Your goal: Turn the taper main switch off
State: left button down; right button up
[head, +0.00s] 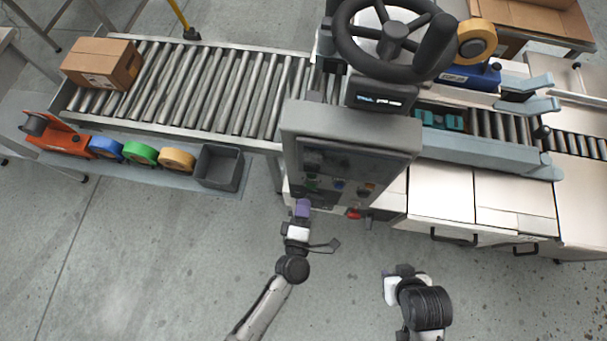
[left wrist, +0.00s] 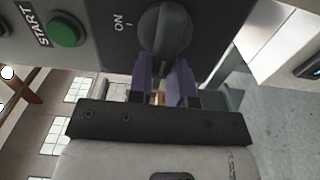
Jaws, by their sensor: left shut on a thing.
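The taper main switch is a dark grey rotary knob (left wrist: 165,30) on the dark control panel, with an ON mark beside it in the left wrist view. My left gripper's purple fingers (left wrist: 161,88) are shut on the lower part of this knob. In the head view my left gripper (head: 303,208) reaches the lower front of the control box (head: 350,140); the knob itself is hidden there. Which mark the knob points to I cannot tell. My right gripper (head: 398,276) hangs over the floor, apart from the box; its fingers do not show clearly.
A green START button (left wrist: 64,30) sits beside the switch. A red button (head: 354,214) is at the box's lower edge. A roller conveyor (head: 205,90) with a cardboard box (head: 101,63) runs left. Tape rolls and a grey bin (head: 219,168) stand along it. The floor in front is clear.

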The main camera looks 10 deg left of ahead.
pick_arm(q)
jog(key=shift+f, duration=0.1)
dwell(0.3)
jog(key=c, duration=1)
grip_release()
jog(key=shift+c, duration=0.2)
jog(key=s+b, duration=0.1)
jog(key=s, duration=1.3)
jog(key=shift+a, duration=0.45)
jog(key=shift+w, duration=0.1)
